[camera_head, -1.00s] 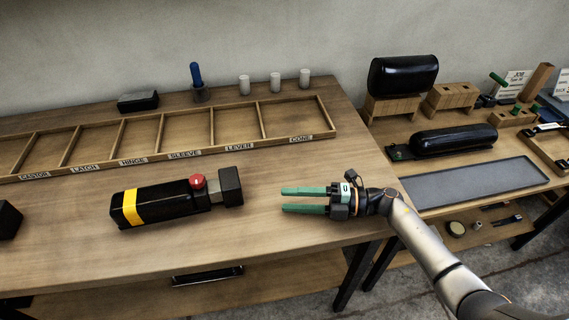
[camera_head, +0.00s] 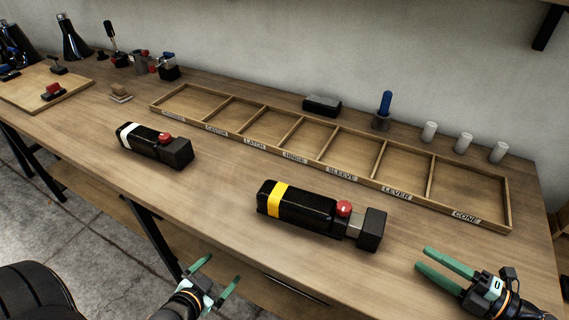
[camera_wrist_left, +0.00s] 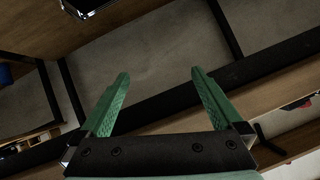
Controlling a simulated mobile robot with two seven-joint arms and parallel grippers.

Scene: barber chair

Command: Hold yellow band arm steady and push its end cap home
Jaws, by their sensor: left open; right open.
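The yellow band arm (camera_head: 304,208) is a black block with a yellow stripe near its left end, lying on the bench in the head view. A red knob sits on top near its right end. Its black end cap (camera_head: 371,230) is at the right end, with a grey stretch showing between cap and body. My right gripper (camera_head: 438,266) is open and empty, to the right of the cap with its fingers pointing left. My left gripper (camera_head: 219,275) is open and empty, at the bench's front edge, below and left of the arm. The left wrist view shows its open green fingers (camera_wrist_left: 158,85).
A white band arm (camera_head: 140,138) lies to the left. A labelled wooden divider tray (camera_head: 340,178) runs behind both arms. White cylinders (camera_head: 464,143) and a blue-handled tool (camera_head: 384,105) stand behind it. The wood between the two arms is clear.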

